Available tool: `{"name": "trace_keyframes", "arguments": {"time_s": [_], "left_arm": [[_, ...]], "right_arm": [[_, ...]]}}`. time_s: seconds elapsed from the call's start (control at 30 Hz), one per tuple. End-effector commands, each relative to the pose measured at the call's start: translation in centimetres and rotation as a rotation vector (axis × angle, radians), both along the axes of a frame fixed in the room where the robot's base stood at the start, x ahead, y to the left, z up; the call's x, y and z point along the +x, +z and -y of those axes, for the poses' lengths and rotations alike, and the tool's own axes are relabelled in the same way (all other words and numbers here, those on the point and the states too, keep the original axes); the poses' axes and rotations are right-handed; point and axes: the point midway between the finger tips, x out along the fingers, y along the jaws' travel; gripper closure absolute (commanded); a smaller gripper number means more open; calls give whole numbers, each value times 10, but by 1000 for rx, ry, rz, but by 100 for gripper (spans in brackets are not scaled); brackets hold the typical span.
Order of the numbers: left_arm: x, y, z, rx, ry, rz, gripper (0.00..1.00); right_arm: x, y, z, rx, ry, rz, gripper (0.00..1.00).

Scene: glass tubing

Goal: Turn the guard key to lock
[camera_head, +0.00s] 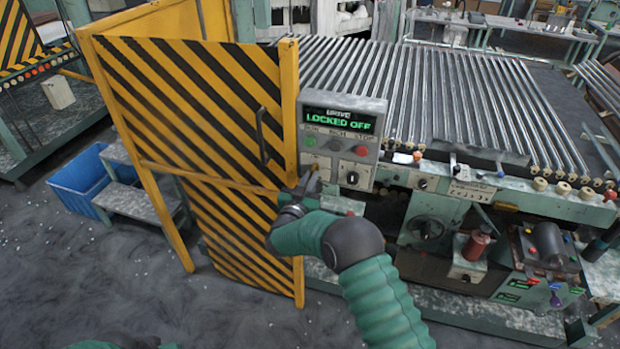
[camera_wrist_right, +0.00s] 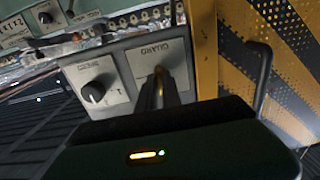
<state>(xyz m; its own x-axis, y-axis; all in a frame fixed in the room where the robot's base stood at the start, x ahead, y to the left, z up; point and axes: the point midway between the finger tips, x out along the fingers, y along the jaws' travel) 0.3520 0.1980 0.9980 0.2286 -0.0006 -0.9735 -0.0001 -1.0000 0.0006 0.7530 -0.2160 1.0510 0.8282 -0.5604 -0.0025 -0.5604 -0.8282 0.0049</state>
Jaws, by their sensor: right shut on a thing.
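The control box (camera_head: 337,140) stands beside the open-frame yellow and black striped guard door (camera_head: 215,110). Its display (camera_head: 340,120) reads "LOCKED OFF" in green. My right gripper (camera_head: 312,180) is at the lower left of the box. In the right wrist view its fingers (camera_wrist_right: 160,88) are closed at the middle of the plate marked "GUARD" (camera_wrist_right: 150,57). They are shut on the guard key, which is mostly hidden by them, so its angle cannot be told. A black selector knob (camera_wrist_right: 93,92) is on the plate beside it. My left gripper is out of view.
A green button (camera_head: 310,141) and a red button (camera_head: 361,151) are on the box. The door's dark handle (camera_head: 262,137) stands out just left of the box, close to my right gripper. Rollers (camera_head: 450,95) lie behind. A blue crate (camera_head: 80,180) is at the left.

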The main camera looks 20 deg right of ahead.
Motion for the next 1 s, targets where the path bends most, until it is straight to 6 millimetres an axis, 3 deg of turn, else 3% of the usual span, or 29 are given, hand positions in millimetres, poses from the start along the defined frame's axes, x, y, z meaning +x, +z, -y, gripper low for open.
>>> {"name": "trace_keyframes", "arguments": {"time_s": [0.43,0.5,0.63,1.0], "left_arm": [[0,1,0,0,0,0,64],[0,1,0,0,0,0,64],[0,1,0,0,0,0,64],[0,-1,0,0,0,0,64]], "right_arm": [[2,6,0,-14,1,4,100],[2,6,0,-15,1,4,84],[1,4,0,-13,1,1,69],[-5,2,-5,-11,2,-2,69]]}}
